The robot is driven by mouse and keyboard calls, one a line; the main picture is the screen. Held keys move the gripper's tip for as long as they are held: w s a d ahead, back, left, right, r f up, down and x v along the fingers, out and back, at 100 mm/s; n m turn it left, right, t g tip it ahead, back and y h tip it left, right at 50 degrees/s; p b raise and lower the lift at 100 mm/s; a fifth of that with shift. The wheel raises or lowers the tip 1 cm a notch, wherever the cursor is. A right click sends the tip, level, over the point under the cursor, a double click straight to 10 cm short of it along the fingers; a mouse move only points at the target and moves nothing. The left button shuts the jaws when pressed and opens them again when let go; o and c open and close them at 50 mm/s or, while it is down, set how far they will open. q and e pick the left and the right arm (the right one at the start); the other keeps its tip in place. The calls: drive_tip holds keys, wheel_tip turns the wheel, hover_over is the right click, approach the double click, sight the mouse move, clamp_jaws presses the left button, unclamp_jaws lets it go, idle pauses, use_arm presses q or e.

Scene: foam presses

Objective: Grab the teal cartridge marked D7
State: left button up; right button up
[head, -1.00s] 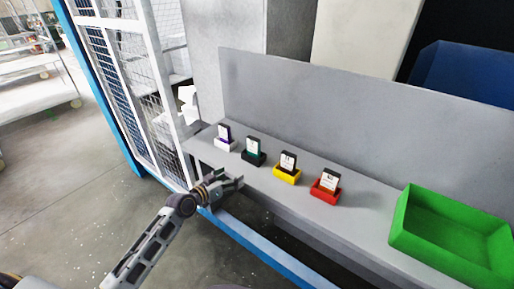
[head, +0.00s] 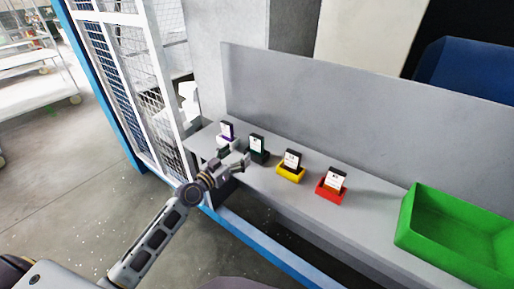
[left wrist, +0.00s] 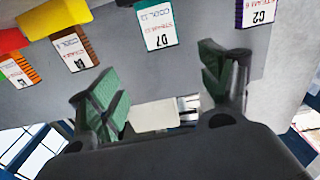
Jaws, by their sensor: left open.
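The teal cartridge (head: 257,142) stands upright in a black holder (head: 258,156) on the grey shelf, second from the left. In the left wrist view its white label reads D7, upside down, and the teal cartridge (left wrist: 160,27) hangs into the top middle of the picture. My left gripper (head: 234,165) is open and empty, just in front of the black holder and apart from the cartridge. In the left wrist view the open fingers of my left gripper (left wrist: 162,90) are spread below the cartridge, with nothing between them. My right gripper is not in view.
A purple cartridge (head: 227,129) marked C2 stands left of the teal one. A yellow holder (head: 291,173) and a red holder (head: 331,191) with cartridges stand to the right. A green bin (head: 410,225) sits far right. A grey panel (head: 330,110) rises behind the shelf.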

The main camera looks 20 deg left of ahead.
use_arm(q)
drive_tip(key=shift+w, duration=0.1)
idle(0.5)
drive_tip(key=p, duration=0.1)
approach(255, 138)
drive_tip(key=shift+d+x, duration=0.25)
drive_tip(key=shift+x, duration=2.65)
drive_tip(key=shift+p, duration=0.3)
drive_tip(key=shift+x, duration=1.45)
drive_tip(key=shift+a+p+x, duration=0.2)
drive_tip(key=shift+p+x, duration=0.15)
drive_tip(key=shift+x, duration=0.8)
drive_tip(key=c, duration=1.4)
